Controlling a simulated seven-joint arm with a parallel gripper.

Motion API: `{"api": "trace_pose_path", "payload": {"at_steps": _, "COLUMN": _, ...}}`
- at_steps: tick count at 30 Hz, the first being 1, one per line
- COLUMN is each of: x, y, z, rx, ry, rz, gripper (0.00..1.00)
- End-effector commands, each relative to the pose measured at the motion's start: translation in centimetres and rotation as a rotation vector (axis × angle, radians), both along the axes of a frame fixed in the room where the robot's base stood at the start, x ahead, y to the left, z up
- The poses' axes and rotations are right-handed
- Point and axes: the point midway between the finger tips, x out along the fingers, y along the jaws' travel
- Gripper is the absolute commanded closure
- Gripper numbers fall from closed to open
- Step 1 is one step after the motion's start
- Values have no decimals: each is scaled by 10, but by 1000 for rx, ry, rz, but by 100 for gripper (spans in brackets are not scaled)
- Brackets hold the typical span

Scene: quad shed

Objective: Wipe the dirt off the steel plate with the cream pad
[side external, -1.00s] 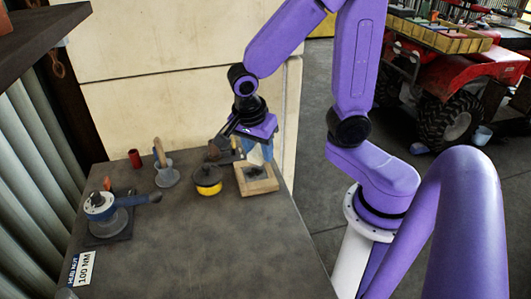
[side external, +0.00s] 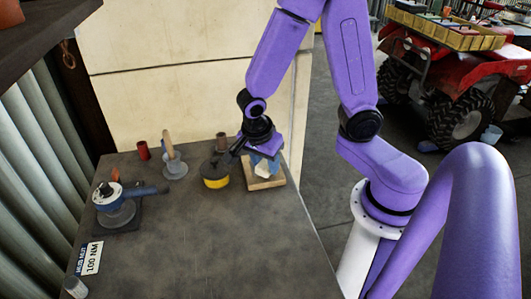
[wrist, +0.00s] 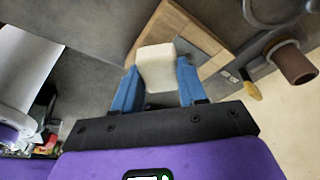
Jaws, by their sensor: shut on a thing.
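My gripper (wrist: 157,82) is shut on the cream pad (wrist: 156,66), a pale block between its two blue fingers. In the side external view my gripper (side external: 264,162) points down over a wooden frame (side external: 270,184), with the pale pad (side external: 262,170) low inside its outline. In the wrist view the wooden frame (wrist: 170,17) borders a grey surface, seemingly the steel plate (wrist: 198,42), beyond the pad. I cannot tell whether the pad touches the plate. The pad and fingers hide part of the plate, and no dirt can be made out.
A black round thing with a yellow band (side external: 215,183) stands close left of the frame. A brown cylinder (side external: 221,142) is behind it. Further left are a wooden-handled tool (side external: 169,146), a red cylinder (side external: 143,150) and a blue tool (side external: 118,201).

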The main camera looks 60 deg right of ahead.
Motion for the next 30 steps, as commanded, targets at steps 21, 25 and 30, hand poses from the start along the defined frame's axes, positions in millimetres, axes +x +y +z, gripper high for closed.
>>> {"api": "trace_pose_path", "payload": {"at_steps": 21, "x": 38, "y": -38, "z": -15, "rx": -1, "ry": -2, "rz": -3, "gripper": 87}}
{"api": "trace_pose_path", "payload": {"at_steps": 25, "x": 44, "y": -44, "z": -15, "rx": -1, "ry": -2, "rz": -3, "gripper": 87}}
{"api": "trace_pose_path", "payload": {"at_steps": 30, "x": 43, "y": -43, "z": -18, "rx": -2, "ry": 1, "rz": 3, "gripper": 87}}
